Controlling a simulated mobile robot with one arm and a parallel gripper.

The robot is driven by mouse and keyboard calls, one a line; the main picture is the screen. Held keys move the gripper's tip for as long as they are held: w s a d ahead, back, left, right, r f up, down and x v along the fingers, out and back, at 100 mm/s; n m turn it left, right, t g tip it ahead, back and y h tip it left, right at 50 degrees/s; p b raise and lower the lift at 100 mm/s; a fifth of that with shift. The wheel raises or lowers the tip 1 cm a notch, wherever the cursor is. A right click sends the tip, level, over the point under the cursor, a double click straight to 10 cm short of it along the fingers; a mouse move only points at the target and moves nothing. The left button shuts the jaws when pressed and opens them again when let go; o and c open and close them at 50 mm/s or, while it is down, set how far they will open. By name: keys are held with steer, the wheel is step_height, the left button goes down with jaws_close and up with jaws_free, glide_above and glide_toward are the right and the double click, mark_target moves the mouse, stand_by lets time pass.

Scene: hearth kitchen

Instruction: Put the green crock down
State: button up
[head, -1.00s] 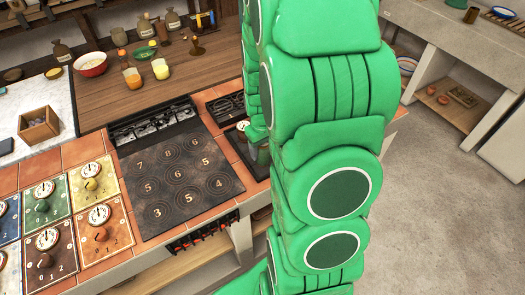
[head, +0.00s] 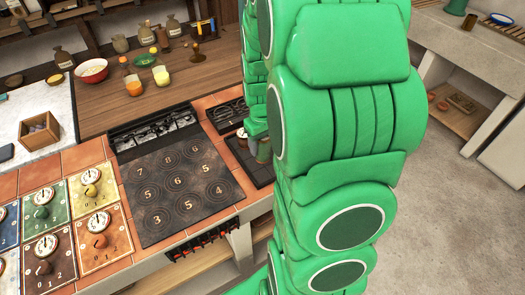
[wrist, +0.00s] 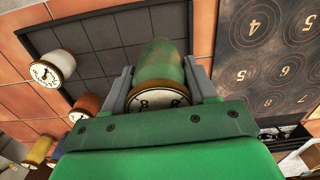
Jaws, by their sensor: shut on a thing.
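In the wrist view my gripper (wrist: 163,88) is shut on the green crock (wrist: 163,62), with one finger on each side of it. A pale dial with dark figures shows on the crock's near end. Behind the crock lies a dark tiled panel (wrist: 98,30) set among terracotta tiles. I cannot tell whether the crock touches it. In the head view my green arm hides most of the gripper and the crock.
Beside the held crock, a white crock with a dial (wrist: 53,70), an orange one (wrist: 84,106) and a yellow one (wrist: 38,150) stand close by. The numbered dark hob (head: 178,190) is next to the panel. Bowls and jars stand on the wooden counter (head: 200,75).

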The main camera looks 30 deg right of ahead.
steer(key=shift+r, duration=2.25)
steer(key=w+a+r+n, duration=0.1)
steer(key=w+a+r, duration=0.15)
steer(key=a, duration=1.35)
steer(key=w+a+r, duration=0.1)
steer(key=w+a, duration=0.3)
steer(key=a, duration=1.2)
steer(key=shift+w+a+f, duration=0.7)
steer(key=shift+w+f, duration=1.5)
steer(key=shift+w+a+f, duration=0.75)
steer(key=shift+w+f, duration=1.4)
steer(key=shift+w+a+f, duration=0.7)
steer(key=shift+w+f, duration=1.5)
steer(key=shift+f, duration=0.1)
steer(key=o, duration=1.3)
steer(key=shift+o, duration=0.2)
